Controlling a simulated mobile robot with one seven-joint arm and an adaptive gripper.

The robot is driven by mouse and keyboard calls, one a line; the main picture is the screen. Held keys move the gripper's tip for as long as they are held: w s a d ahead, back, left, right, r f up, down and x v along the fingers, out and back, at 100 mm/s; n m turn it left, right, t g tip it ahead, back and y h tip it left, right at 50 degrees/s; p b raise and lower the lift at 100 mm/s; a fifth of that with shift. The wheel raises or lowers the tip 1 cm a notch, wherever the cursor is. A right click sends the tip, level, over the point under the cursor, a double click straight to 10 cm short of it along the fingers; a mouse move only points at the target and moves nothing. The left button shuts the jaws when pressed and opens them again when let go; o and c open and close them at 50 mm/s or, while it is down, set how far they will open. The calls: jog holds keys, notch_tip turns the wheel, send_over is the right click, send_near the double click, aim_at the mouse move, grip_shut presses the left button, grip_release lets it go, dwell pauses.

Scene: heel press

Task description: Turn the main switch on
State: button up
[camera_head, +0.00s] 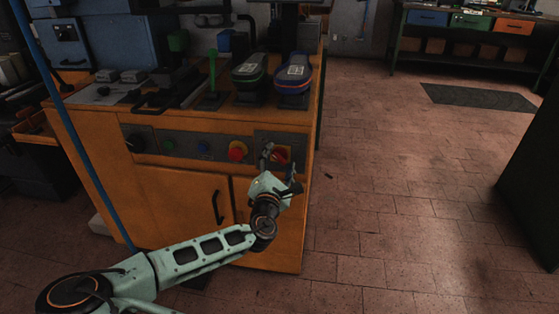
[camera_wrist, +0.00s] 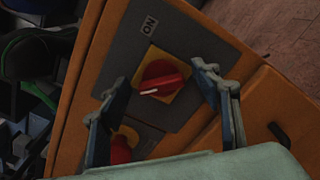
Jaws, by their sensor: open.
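The main switch is a red rotary knob on a yellow square plate (camera_wrist: 182,91), set in a grey panel on the orange cabinet. In the wrist view the red knob (camera_wrist: 160,82) sits between my two fingers, with its white pointer line toward the lower left. An "ON" label (camera_wrist: 149,25) is on the panel above it. In the head view the main switch (camera_head: 283,153) is at the right end of the cabinet front, partly behind my gripper (camera_head: 281,160). My gripper (camera_wrist: 165,110) is open around the knob, and I cannot tell whether a finger touches it.
Left of the switch on the same panel are a red mushroom button (camera_head: 237,151), a blue button (camera_head: 203,147), a green button (camera_head: 168,144) and a black knob (camera_head: 134,142). Heel press pads (camera_head: 252,70) stand on the cabinet top.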

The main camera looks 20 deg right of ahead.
jog(key=shift+c, duration=0.5)
jog(key=c, duration=1.1)
jog(key=shift+o, duration=0.2)
jog(key=shift+m, duration=0.3)
jog(key=m, duration=0.4)
jog(key=shift+d+f, duration=0.1)
jog(key=m, duration=0.4)
jog(key=shift+f+m, duration=0.15)
jog(key=shift+m, duration=0.25)
jog(key=m, duration=0.3)
jog(key=shift+f+m, duration=0.1)
jog(key=shift+m, duration=0.3)
jog(key=m+b, duration=0.1)
jog(key=m, duration=0.3)
jog(key=shift+f+m+b, duration=0.1)
jog(key=shift+m+b, duration=0.2)
